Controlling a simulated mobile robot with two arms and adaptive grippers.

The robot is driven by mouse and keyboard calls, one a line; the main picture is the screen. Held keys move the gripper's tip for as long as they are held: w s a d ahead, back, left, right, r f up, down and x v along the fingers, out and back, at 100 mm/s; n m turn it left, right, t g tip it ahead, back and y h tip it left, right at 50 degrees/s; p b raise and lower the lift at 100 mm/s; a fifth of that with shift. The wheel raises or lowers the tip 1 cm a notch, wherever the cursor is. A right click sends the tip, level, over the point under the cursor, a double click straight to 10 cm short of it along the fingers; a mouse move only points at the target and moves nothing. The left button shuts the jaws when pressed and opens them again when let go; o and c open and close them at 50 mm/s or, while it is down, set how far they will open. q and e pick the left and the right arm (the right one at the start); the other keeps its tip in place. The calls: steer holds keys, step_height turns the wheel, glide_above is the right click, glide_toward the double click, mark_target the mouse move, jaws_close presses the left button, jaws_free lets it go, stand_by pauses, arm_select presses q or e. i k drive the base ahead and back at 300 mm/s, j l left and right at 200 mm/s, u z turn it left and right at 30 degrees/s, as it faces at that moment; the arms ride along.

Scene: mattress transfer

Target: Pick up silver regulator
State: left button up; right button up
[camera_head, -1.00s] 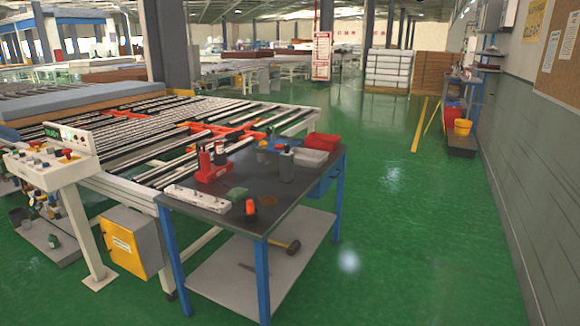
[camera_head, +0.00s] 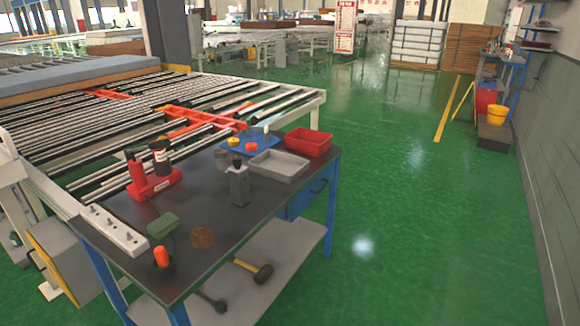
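Neither of my grippers is in view, and nothing is seen touching these objects.
Green floor (camera_head: 430,220) is clear at right.

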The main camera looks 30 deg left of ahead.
mark_target(238, 179)
steer(key=i+u, duration=0.2)
steer(key=i, duration=0.25)
steer(key=i+l+u, duration=0.25)
steer(key=i, duration=0.15)
steer(key=i+u, duration=0.2)
steer(key=i, duration=0.25)
